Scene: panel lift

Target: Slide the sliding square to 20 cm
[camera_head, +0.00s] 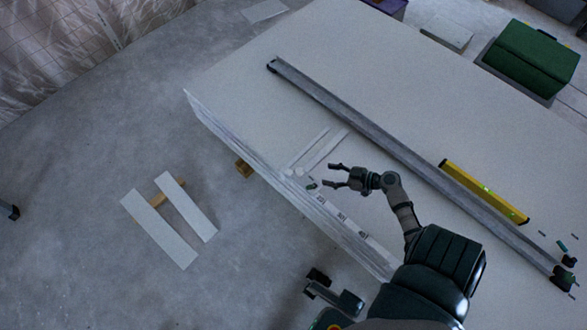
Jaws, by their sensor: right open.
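My right gripper (337,176) is open and empty, its two dark fingers pointing left over the near edge of the large white panel (250,90). Thin pale bars (318,152), which look like the sliding square, lie on the panel just beyond the fingers. Its small stop is hard to make out. A small green piece (312,186) shows beside the lower fingertip. I cannot tell whether the fingers touch anything. A dark tip (10,211) at the left picture edge looks like part of my left gripper; its jaws cannot be made out.
A long grey rail (390,150) lies across the panel, with a yellow level (483,190) beside it. Small dark parts (568,260) lie at the right. White strips (158,228) rest on wood on the floor. A green box (530,55) stands beyond the panel.

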